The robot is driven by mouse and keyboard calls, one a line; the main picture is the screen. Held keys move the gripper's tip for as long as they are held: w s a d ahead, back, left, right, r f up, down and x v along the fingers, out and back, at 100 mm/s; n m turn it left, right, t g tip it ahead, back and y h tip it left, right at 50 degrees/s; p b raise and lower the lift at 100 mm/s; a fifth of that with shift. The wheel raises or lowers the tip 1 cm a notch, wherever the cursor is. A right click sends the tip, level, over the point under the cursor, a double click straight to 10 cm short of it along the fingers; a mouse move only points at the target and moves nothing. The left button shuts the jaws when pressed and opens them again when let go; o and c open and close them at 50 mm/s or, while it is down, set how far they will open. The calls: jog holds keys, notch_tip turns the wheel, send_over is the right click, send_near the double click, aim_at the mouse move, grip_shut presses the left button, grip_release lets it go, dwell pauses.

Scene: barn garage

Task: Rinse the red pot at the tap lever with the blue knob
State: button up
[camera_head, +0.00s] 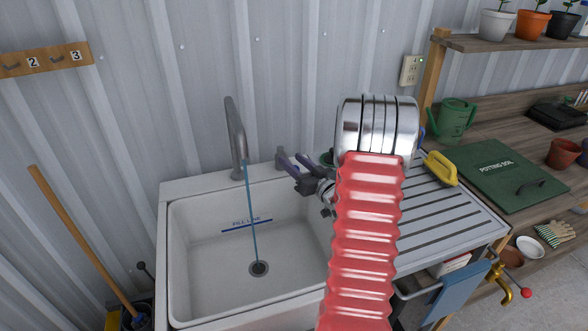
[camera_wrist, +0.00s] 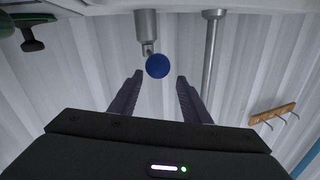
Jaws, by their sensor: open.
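My gripper (camera_head: 296,163) is open behind the sink, right of the running tap spout (camera_head: 236,130). In the wrist view, the blue knob (camera_wrist: 157,66) shows between the fingertips of my gripper (camera_wrist: 160,77), with room on both sides; I cannot tell whether it lies within their reach. A metal fitting (camera_wrist: 147,25) is beside it. In the head view the knob is hidden. A blue water stream (camera_head: 251,210) falls from the spout to the drain. A reddish-brown pot (camera_head: 562,153) stands on the right bench; I cannot tell if it is the red pot.
The white sink (camera_head: 180,270) has a fill line and no pot visible inside. A red-knobbed lever (camera_head: 526,292) sits low right.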

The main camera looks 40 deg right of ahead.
jog(key=shift+r, duration=3.3)
jog(key=shift+c, duration=0.4)
